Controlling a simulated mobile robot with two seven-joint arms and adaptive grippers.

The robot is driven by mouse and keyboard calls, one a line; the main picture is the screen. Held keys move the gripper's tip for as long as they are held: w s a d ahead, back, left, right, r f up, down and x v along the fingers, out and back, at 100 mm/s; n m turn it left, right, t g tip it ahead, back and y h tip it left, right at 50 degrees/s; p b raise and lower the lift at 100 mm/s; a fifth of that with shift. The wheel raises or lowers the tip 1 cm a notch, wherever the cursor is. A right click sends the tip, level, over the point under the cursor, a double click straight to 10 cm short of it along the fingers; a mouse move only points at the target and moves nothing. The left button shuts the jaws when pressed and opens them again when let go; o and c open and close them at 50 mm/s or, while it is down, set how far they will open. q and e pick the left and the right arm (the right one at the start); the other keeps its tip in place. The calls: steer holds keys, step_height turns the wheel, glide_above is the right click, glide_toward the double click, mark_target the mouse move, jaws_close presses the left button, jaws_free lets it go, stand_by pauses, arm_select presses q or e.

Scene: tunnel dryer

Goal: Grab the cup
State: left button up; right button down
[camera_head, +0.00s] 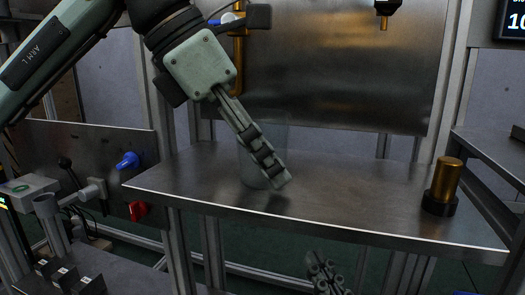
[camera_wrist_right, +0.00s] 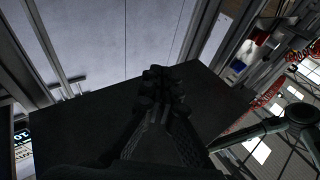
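The cup (camera_head: 277,138) is a clear, see-through vessel standing upright on the metal shelf (camera_head: 350,195) in the head view. My left gripper (camera_head: 276,181) comes down from the upper left, and its fingers cross in front of the cup in the picture. The fingers are seen edge-on, so I cannot tell whether they are open, or whether they touch the cup. My right gripper (camera_head: 325,272) is below the shelf's front edge in the head view. Its fingers (camera_wrist_right: 165,80) lie close together in the dark right wrist view, with nothing seen between them.
A brass cylinder on a black base (camera_head: 443,187) stands at the shelf's right end. A metal panel (camera_head: 335,65) rises behind the shelf. A panel with a blue knob (camera_head: 128,160) and a red knob (camera_head: 138,211) is at the left. The shelf between cup and cylinder is clear.

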arm_select(q)
steer(key=c, duration=0.4)
steer(key=shift+c, duration=0.2)
